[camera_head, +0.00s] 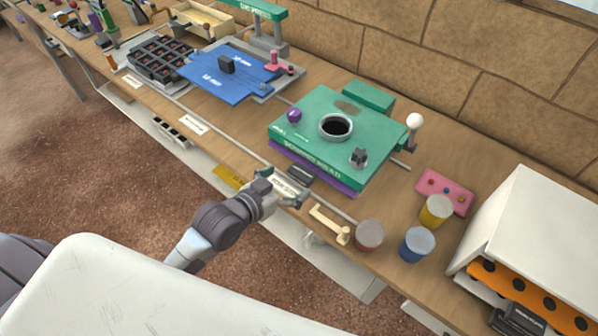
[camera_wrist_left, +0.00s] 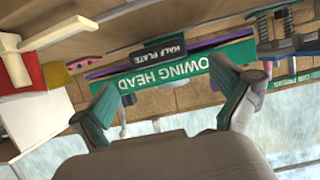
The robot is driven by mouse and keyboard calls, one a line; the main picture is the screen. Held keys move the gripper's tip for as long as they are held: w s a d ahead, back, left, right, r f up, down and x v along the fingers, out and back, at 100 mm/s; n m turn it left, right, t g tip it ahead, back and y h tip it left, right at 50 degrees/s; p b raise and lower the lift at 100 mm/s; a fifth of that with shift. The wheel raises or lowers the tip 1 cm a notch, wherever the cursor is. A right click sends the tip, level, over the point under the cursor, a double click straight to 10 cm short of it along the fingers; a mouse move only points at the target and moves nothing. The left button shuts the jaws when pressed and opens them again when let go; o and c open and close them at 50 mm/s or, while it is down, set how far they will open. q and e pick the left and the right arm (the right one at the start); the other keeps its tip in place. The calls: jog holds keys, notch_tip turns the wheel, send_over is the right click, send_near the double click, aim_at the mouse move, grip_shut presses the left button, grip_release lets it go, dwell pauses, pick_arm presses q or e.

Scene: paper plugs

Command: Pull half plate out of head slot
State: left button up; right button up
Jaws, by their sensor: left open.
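The head is a green block (camera_head: 315,120) with a round dark hole on top and a purple layer (camera_head: 310,166) under it. The half plate's dark front end (camera_head: 300,175) sticks out at the block's front side. In the left wrist view this dark piece (camera_wrist_left: 158,52) carries the words HALF PLATE. My left gripper (camera_head: 286,186) is at the table's front edge, just in front of it. In the wrist view the fingers (camera_wrist_left: 165,78) are wide apart, with the plate's end beyond them and nothing held. The rest of the plate is hidden. My right gripper is out of view.
A cream handle (camera_head: 329,224) lies at the front edge, right of my gripper. Red (camera_head: 369,235), blue (camera_head: 416,245) and yellow (camera_head: 436,210) cups stand farther right, near a pink pad (camera_head: 445,192) and a white box (camera_head: 535,225). A blue board (camera_head: 222,72) lies left.

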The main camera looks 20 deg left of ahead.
aim_at(299, 175)
pick_arm(q)
jog(key=shift+x, duration=2.65)
jog(key=c, duration=1.4)
